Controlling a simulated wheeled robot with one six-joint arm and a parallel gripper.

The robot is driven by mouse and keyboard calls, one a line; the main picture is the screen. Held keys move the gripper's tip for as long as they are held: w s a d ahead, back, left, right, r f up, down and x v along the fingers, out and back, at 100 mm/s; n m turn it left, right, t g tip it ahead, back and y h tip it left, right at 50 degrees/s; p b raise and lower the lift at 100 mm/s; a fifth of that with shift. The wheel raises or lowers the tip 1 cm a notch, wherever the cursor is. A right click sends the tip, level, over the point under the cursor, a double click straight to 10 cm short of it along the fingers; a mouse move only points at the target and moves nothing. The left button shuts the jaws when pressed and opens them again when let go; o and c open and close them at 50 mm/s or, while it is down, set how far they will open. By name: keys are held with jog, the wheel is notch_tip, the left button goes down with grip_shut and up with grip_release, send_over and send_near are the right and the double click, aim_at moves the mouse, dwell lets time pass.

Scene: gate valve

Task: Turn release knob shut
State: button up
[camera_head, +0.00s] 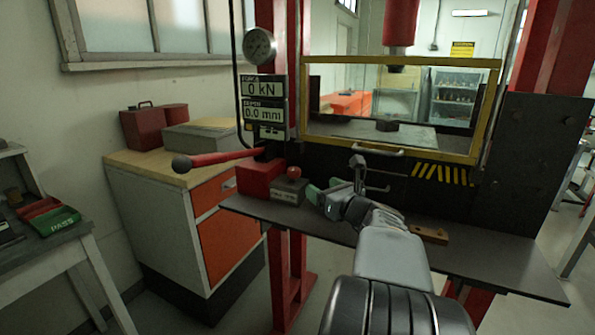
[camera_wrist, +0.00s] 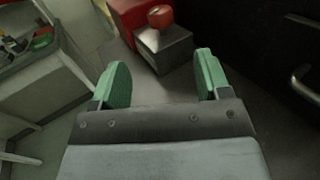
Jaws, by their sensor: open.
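The release knob (camera_head: 294,173) is a small red knob on top of a grey block (camera_head: 287,191) on the press shelf, beside the red pump body. In the wrist view the knob (camera_wrist: 160,16) and its block (camera_wrist: 163,48) show near the top, beyond my fingers. My gripper (camera_head: 322,191) is to the right of the block in the head view, a little apart from it. Its green-padded fingers are spread wide in the wrist view (camera_wrist: 160,83) with nothing between them. The knob's turn position cannot be told.
A red pump lever (camera_head: 215,160) reaches out left from the press. A yellow-framed guard (camera_head: 400,61) with a handle (camera_head: 378,151) stands behind my gripper. A wooden piece (camera_head: 430,233) lies on the dark shelf (camera_head: 490,265) at right. The display reads 0 kN and 0.0 mm.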

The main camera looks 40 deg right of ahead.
aim_at(296, 173)
jog(key=w, duration=1.2)
jog(key=shift+w+d, duration=0.2)
jog(key=shift+w, duration=0.1)
jog(key=c, duration=0.9)
jog(key=h+b, duration=0.1)
jog(key=b, duration=0.1)
jog(key=m+h+b, duration=0.1)
jog(key=shift+a+f+b, duration=0.2)
jog(key=shift+f+b, duration=0.2)
jog(key=shift+c, duration=0.2)
jog(key=shift+r+m+g+h+b, duration=0.1)
jog(key=shift+m+g+h+b, duration=0.2)
jog(key=shift+m+h+b, duration=0.55)
jog(key=shift+r+h+b, duration=0.25)
jog(key=shift+h+b, duration=0.4)
jog(key=shift+b, duration=0.25)
jog(key=o, duration=0.9)
jog(key=shift+o, duration=0.2)
